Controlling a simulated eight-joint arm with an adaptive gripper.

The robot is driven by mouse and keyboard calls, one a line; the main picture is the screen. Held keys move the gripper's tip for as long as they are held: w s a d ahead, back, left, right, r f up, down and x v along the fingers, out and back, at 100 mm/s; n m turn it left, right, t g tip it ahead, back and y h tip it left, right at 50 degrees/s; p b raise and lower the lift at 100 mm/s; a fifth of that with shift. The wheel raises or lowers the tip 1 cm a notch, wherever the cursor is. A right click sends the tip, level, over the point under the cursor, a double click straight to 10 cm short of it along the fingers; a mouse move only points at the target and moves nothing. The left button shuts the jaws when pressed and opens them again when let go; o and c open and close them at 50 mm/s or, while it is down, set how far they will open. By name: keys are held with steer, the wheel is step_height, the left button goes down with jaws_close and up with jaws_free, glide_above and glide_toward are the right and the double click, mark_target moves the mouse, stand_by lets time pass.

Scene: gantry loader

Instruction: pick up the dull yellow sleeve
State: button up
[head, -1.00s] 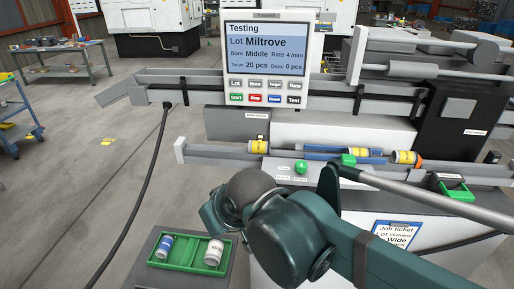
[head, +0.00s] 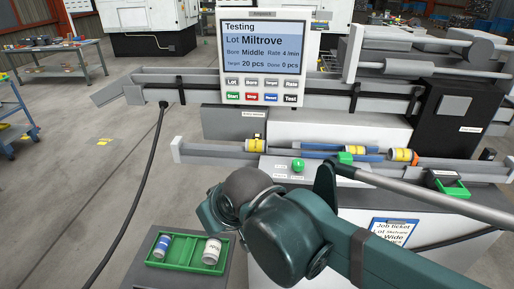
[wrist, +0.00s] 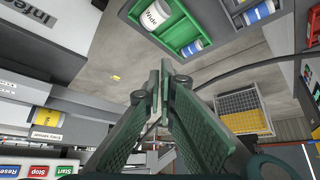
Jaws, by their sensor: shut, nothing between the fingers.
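A yellow piece (wrist: 44,121) also shows at the left of the wrist view, over a sensor label. My gripper (wrist: 157,95) is shut and empty, apart from the sleeves.
A green tray (head: 186,264) holds a blue-and-white sleeve (head: 162,247) and a white sleeve (head: 212,251) marked "Wide". A screen (head: 263,49) with buttons stands behind the rail. A black cable (head: 140,200) runs down to the floor. A green button (head: 298,165) sits before the rail.

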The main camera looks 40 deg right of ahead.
steer(key=o, duration=2)
steer(key=shift+o, duration=0.2)
steer(key=m+g+h+b, duration=0.25)
steer(key=m+h, duration=0.25)
steer(key=m, duration=0.4)
glide_toward(256, 141)
steer(key=x, duration=0.3)
steer(key=shift+x, duration=1.25)
steer(key=shift+b+x, duration=0.7)
steer(key=shift+x, duration=1.9)
